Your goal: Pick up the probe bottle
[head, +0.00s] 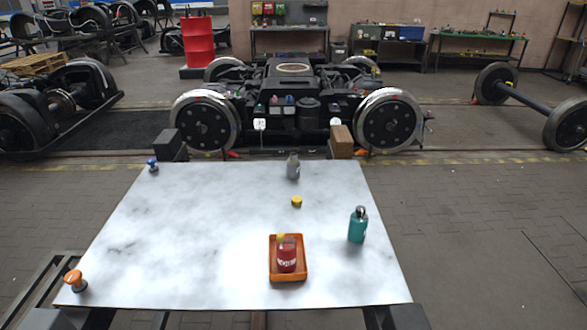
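No label here tells me which container is the probe bottle. A teal bottle (357,228) with a dark grey cap stands upright on the right side of the white-grey table (190,235). A smaller grey bottle (293,168) stands upright near the table's far edge. A red container (286,258) with white lettering and a yellow part on top sits in an orange tray (273,277) near the front, left of the teal bottle. Neither of my grippers shows in the head view.
A small yellow round item (297,202) lies mid-table. A blue-topped knob (152,165) stands at the far left corner, an orange-topped one (74,280) at the near left. A wheeled bogie (290,100) stands behind the table.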

